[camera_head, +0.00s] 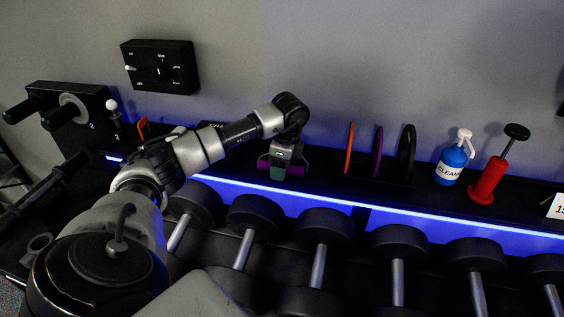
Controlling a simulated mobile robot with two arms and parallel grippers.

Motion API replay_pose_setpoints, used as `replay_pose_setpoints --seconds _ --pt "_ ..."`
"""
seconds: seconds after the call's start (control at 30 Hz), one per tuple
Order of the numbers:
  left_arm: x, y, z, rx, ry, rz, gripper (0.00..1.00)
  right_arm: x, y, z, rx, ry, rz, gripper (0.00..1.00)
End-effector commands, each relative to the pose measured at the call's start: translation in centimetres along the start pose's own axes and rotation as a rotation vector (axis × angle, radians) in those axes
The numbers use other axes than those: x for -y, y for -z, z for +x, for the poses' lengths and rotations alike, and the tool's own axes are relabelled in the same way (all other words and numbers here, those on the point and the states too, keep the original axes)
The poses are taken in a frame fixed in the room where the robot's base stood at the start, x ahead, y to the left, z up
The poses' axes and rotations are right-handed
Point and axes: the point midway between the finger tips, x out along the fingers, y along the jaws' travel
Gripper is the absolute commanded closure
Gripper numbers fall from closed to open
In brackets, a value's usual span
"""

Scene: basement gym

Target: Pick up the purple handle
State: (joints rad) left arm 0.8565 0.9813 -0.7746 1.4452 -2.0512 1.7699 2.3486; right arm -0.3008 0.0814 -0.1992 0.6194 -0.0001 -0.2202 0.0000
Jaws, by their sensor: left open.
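The purple handle (296,170) lies on the black shelf near the middle of the camera_head view, with its purple ends showing on both sides of my left gripper. My left gripper (279,169) is open and points down right at the handle, hiding its middle. I cannot tell whether the fingers touch it. A small teal patch shows at the fingertips. My right gripper is not in view.
Orange, purple and black discs (377,152) stand upright to the right. A cleaner bottle (450,165) and a red pump (488,181) stand farther right. Several dumbbells (320,228) line the rack below. A dial box (160,67) hangs on the wall.

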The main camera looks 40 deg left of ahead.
Motion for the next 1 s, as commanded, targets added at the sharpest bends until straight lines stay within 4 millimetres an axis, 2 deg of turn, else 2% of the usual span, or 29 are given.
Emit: replay_pose_setpoints --seconds 0.2,0.6,1.0 --pt "0.01 0.04 0.12 -0.001 0.001 0.0 0.4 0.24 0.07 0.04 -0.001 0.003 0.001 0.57" --pt "0.01 0.04 0.08 -0.001 0.001 0.0 1.0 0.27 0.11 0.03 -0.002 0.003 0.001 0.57" --pt "-0.13 0.02 -0.22 -0.002 0.004 0.0 1.0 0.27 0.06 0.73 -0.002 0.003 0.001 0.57"
